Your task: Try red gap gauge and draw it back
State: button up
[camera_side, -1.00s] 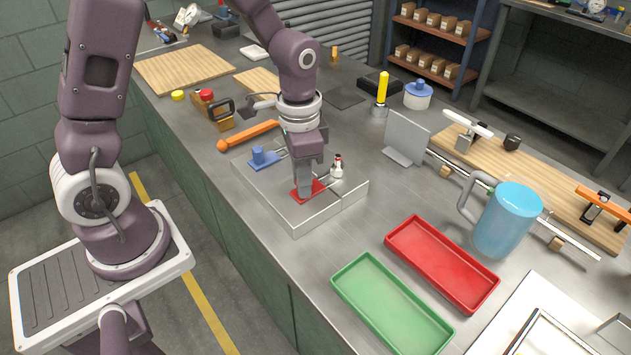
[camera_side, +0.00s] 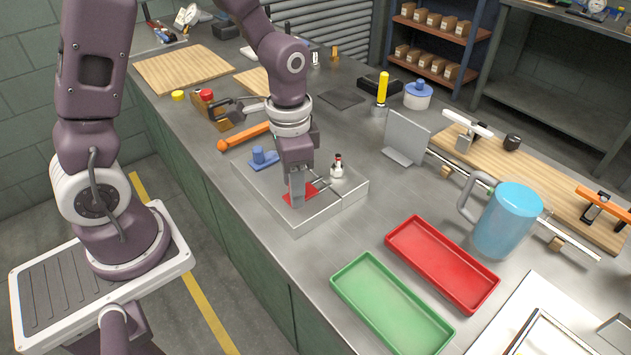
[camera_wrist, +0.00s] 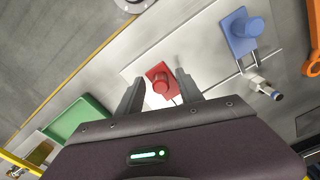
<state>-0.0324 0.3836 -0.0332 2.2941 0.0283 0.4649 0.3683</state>
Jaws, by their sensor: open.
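The red gap gauge (camera_side: 306,191), a red plate with a knob and thin metal prongs, lies on the raised pale metal plate (camera_side: 268,199). In the wrist view the red gauge (camera_wrist: 161,84) shows between my open fingers. My gripper (camera_side: 297,200) points down over it, with one finger on each side of the knob; I cannot tell whether they touch it. My gripper (camera_wrist: 157,82) hides part of the gauge in the side view. A blue gauge (camera_side: 263,158) with a knob and prongs lies on the same plate. A small silver fitting with a red and dark top (camera_side: 337,168) stands to the right.
A green tray (camera_side: 392,303) and a red tray (camera_side: 441,262) lie to the right, with a blue mug (camera_side: 508,222) beyond. An upright grey panel (camera_side: 406,137) stands behind the fitting. An orange tool (camera_side: 243,137) lies left of the plate.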

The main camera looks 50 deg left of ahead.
jog(key=shift+r, duration=0.15)
jog(key=shift+r, duration=0.85)
jog(key=shift+r, duration=0.1)
jog(key=shift+r, duration=2.95)
jog(key=s+r+n+t, duration=0.4)
jog(key=s+r, duration=0.5)
jog(key=s, duration=0.4)
jog(key=shift+s+r+n+t, duration=0.3)
jog(key=shift+s+r+t, duration=0.1)
jog(key=shift+t, duration=0.4)
